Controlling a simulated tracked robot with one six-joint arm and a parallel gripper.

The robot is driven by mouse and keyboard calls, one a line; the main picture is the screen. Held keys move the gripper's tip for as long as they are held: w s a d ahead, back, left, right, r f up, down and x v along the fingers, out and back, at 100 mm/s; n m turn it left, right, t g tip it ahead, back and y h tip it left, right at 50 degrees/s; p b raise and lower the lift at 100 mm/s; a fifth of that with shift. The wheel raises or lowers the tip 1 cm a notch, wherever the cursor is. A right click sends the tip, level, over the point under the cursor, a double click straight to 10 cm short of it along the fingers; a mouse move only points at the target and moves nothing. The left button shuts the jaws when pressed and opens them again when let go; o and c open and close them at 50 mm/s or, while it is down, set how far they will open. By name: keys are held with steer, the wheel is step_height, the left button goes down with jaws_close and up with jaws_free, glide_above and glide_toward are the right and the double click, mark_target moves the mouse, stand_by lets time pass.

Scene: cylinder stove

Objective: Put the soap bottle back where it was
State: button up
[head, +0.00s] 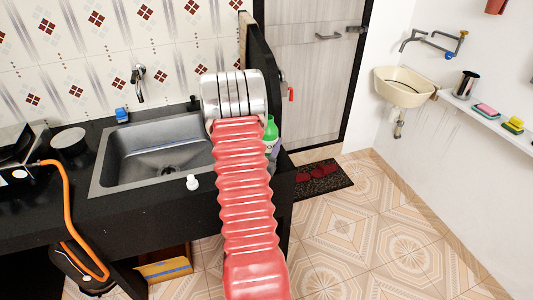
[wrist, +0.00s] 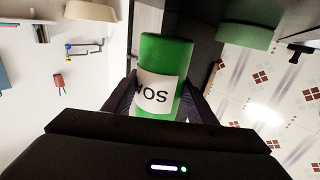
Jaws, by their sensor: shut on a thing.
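The green soap bottle (wrist: 165,62) is between the two dark fingers of my gripper (wrist: 158,92) in the wrist view. Its white label with black letters faces the camera and reads upside down. My gripper is shut on it. In the head view, a green bottle with a white label (head: 270,132) shows just right of my red ribbed arm, which hides part of it. My gripper is hidden behind the arm there. Whether the bottle touches a surface is not clear.
A sink (head: 155,150) is set in the black counter (head: 150,214). A small white-topped item (head: 193,182) stands at the sink's front edge. Another green thing (wrist: 246,28) shows at upper right in the wrist view. A dark upright panel (head: 262,75) stands behind my arm.

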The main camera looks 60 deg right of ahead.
steer(key=shift+f, duration=2)
steer(key=o, duration=1.3)
steer(key=shift+f, duration=0.1)
steer(key=shift+c, duration=0.2)
steer(key=s+a, duration=0.1)
steer(key=a, duration=1.1)
steer(key=shift+s, duration=0.2)
